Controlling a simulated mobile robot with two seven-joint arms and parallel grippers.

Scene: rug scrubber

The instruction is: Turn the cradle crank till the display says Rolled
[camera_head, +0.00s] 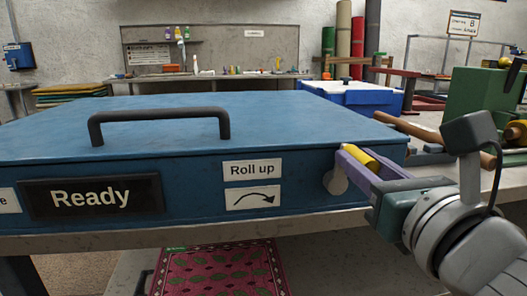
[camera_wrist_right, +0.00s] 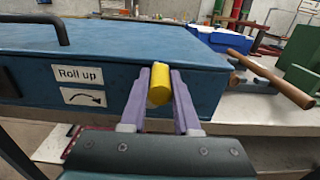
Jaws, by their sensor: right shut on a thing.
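The blue scrubber box (camera_head: 230,115) stands on a bench, with a black handle (camera_head: 160,118) on its lid. The display (camera_head: 92,196) on its front reads "Ready". The crank's yellow grip (camera_head: 360,158) sticks out at the box's front right, beside a pale round hub (camera_head: 336,181). My right gripper (camera_head: 358,165) is shut on the yellow grip, with one purple finger on each side of it. The yellow grip (camera_wrist_right: 159,84) also shows between the fingers in the right wrist view. The crank arm is mostly hidden. My left gripper is not in view.
A "Roll up" label (camera_head: 252,169) sits above a curved-arrow label (camera_head: 252,198) pointing right. A patterned pink rug (camera_head: 220,272) lies below the box. A wooden roller (camera_wrist_right: 270,78) and green block (camera_head: 478,105) stand to the right. A blue-and-white bin (camera_head: 362,98) is behind.

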